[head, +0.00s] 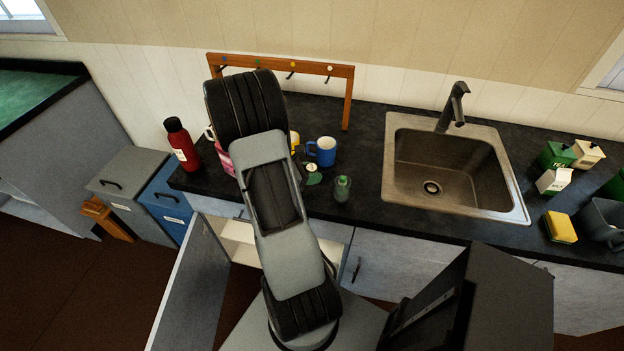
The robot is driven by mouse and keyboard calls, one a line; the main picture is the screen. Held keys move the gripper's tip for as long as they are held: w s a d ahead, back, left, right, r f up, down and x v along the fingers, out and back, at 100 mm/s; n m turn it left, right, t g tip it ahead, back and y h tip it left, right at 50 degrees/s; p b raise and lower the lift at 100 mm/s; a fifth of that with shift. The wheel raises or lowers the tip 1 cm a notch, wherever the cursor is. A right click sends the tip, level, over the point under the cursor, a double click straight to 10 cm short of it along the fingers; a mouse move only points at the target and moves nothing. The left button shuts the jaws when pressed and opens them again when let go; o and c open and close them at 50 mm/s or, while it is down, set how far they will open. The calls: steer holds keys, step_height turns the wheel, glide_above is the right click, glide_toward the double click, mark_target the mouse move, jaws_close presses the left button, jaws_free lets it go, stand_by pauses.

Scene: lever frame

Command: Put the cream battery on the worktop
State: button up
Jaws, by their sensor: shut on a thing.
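The dark worktop (362,205) runs along the wall, with a sink set into it. I cannot make out the cream battery for certain. My arm rises across the left-centre of the head view and hides part of the worktop.
A wooden hook rack (348,100) stands behind. The sink (455,170) is right of centre. A cabinet door (195,285) hangs open below.

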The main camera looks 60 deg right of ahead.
steer(key=shift+w+d+f+p, duration=0.1)
steer(key=shift+d+f+p, duration=0.05)
steer(key=shift+f, duration=0.45)
steer(key=shift+d+f+p, duration=0.1)
steer(key=shift+f+p, duration=0.05)
steer(key=shift+f, duration=1.15)
steer(key=shift+f, duration=0.15)
steer(key=o, duration=1)
